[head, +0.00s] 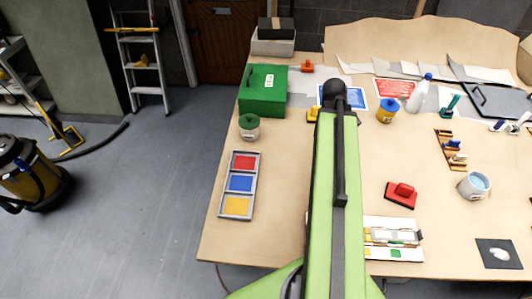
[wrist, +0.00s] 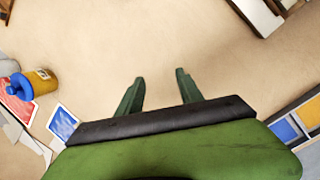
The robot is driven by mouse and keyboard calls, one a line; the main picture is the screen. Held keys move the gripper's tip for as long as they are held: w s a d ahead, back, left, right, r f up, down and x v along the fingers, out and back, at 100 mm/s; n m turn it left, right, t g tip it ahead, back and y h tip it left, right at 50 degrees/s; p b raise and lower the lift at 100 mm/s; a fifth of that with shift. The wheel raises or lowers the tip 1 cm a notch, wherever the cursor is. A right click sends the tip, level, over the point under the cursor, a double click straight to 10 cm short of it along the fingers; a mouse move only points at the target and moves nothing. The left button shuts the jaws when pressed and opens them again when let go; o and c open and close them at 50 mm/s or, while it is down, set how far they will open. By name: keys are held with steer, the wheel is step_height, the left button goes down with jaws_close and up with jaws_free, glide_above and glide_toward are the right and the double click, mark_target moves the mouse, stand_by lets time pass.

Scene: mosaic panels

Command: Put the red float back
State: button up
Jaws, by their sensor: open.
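The red float (head: 401,194), a flat red plate with a red handle on top, lies on the table (head: 285,220) right of my arm in the head view. It does not show in the wrist view. A grey tray (head: 242,173) with red, blue and yellow compartments lies at the table's left side. Part of its blue compartment (wrist: 285,131) shows at the right edge of the wrist view. My gripper (wrist: 161,88) is open and empty above bare table in the wrist view. My arm hides its fingers in the head view.
A white panel with tiles (head: 393,237) lies below the red float. Table between tray and arm is clear.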

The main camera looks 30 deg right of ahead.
steer(key=w+a+m, duration=0.1)
steer(key=w+a, duration=0.3)
steer(key=a, duration=0.8)
steer(key=w+a+m+t+y, duration=0.1)
steer(key=w+a, duration=0.3)
steer(key=a, duration=0.9)
steer(key=w+a+m+y, duration=0.1)
steer(key=w+a, duration=0.3)
steer(key=a, duration=0.8)
steer(key=shift+w+a+f+m+t, duration=0.25)
steer(key=shift+f+m+t, duration=0.1)
steer(key=shift+m, duration=0.45)
